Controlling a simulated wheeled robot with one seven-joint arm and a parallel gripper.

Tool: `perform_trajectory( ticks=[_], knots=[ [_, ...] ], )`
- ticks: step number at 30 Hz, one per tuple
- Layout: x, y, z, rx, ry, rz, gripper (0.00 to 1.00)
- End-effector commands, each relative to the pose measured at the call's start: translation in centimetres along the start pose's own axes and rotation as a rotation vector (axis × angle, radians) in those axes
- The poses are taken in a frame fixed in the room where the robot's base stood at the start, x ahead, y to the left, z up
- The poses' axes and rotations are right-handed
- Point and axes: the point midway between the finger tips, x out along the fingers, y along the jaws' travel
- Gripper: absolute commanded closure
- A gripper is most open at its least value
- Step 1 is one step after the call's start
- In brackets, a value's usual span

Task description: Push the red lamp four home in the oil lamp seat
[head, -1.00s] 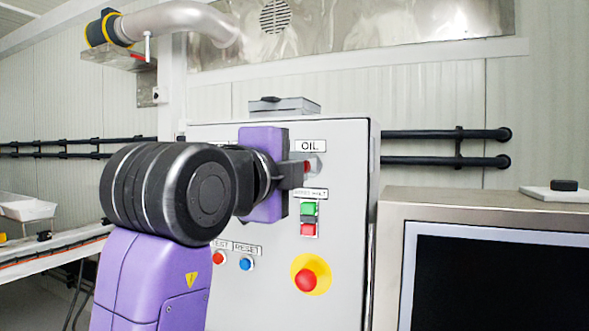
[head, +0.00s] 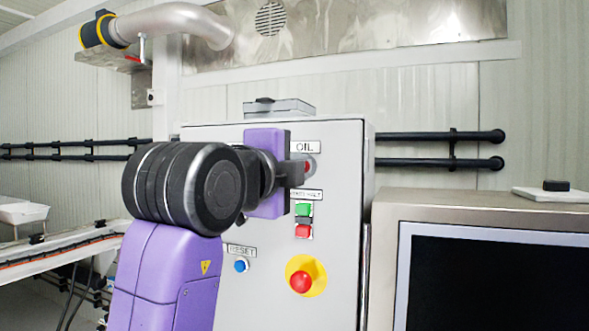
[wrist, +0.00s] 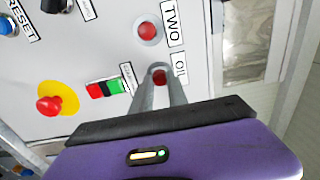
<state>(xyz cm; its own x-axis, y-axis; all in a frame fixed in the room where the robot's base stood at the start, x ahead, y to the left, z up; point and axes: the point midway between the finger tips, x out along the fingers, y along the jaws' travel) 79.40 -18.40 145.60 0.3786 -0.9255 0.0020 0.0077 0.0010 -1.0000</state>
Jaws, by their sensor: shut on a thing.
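The red lamp four (head: 307,166) is at the oil lamp seat (head: 314,165), under the OIL label (head: 304,147) on the grey cabinet front. In the wrist view the lamp's red face (wrist: 159,77) shows between my two fingertips, beside the OIL label (wrist: 180,70). My gripper (head: 300,172) is shut on the lamp, its fingers reaching to the panel. It also shows in the wrist view (wrist: 159,84). The fingers hide most of the seat's rim, so I cannot tell how deep the lamp sits.
A second red lamp (wrist: 148,31) sits by the TWO label. The green and red start/halt buttons (head: 303,220) lie just below my gripper. A red emergency stop (head: 301,282) on yellow and a blue reset button (head: 241,265) are lower. A monitor (head: 490,270) stands at right.

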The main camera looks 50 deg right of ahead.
Motion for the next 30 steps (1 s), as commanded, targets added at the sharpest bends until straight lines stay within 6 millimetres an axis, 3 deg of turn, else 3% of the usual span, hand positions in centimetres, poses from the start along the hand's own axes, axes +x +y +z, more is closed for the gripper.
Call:
perform_trajectory(
  ticks=[4,5,8,9,20,30],
  knots=[
    [0.3,0.0,0.0,0.000,0.000,0.000,1.00],
    [0.3,0.0,0.0,0.000,-0.001,0.000,0.77],
    [0.3,0.0,0.0,0.000,-0.001,0.000,0.57],
    [0.3,0.0,0.0,0.000,-0.001,0.000,0.55],
    [-0.2,0.1,0.1,0.000,-0.001,0.000,0.55],
    [-5.4,0.2,0.1,0.001,-0.003,-0.001,0.55]
  ],
)
